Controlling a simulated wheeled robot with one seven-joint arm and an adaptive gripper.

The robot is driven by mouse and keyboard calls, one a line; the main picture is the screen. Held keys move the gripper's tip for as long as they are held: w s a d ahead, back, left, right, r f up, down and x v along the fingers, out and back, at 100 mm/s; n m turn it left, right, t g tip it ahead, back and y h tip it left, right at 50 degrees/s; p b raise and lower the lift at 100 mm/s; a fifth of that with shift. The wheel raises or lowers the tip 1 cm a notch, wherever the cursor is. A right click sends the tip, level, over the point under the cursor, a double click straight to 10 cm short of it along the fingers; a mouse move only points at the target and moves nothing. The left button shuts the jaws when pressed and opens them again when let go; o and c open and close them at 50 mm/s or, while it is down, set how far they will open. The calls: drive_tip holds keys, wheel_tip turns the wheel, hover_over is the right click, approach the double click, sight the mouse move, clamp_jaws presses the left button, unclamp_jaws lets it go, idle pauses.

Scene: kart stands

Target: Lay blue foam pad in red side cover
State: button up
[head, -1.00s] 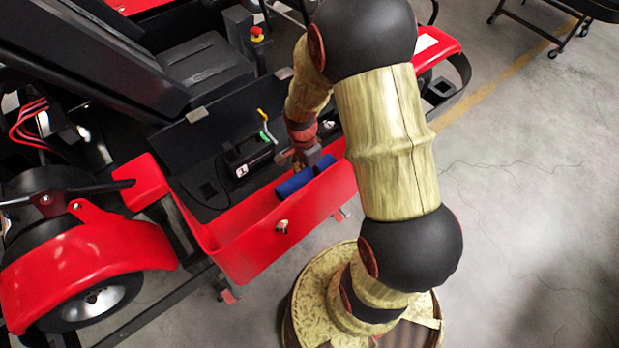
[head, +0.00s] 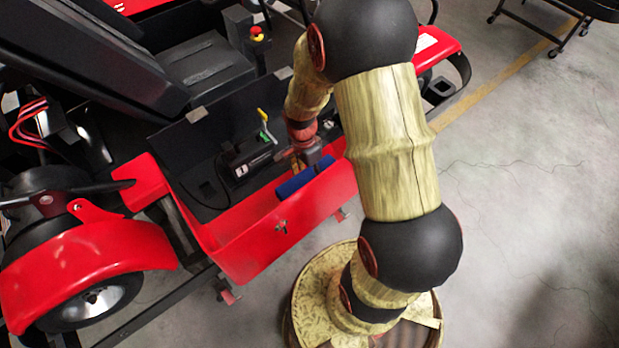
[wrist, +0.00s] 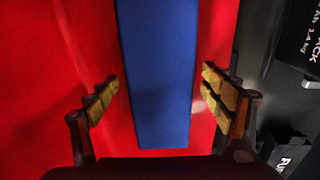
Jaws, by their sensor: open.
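The blue foam pad (head: 295,186) lies in the open red side cover (head: 262,240), along its inner side near the outer wall. In the wrist view the pad (wrist: 155,75) is a long flat blue strip with red cover (wrist: 55,60) visible on both sides. My gripper (wrist: 160,84) is open, with one finger on each side of the pad and a gap to both edges. In the head view my gripper (head: 302,160) is just behind the pad, over the cover. Whether the pad is fully flat is hard to tell.
A black battery-like box (head: 248,160) with a yellow and green connector (head: 264,128) sits beside the pad, in the kart's side bay. A wheel (head: 95,300) is at lower left.

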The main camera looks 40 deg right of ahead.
wheel_tip(320, 180, up, 12)
drive_tip(key=w, duration=0.1)
drive_tip(key=shift+w+f, duration=0.15)
drive_tip(key=shift+w, duration=0.2)
idle(0.4)
drive_tip(key=s+a+r+n+t+b, duration=0.6)
drive_tip(key=s+a+r+n, duration=0.5)
drive_tip(key=r+n, duration=0.4)
drive_tip(key=shift+s+a+n+t, duration=0.3)
drive_tip(key=shift+a+n+t, duration=0.3)
drive_tip(key=shift+n, duration=0.7)
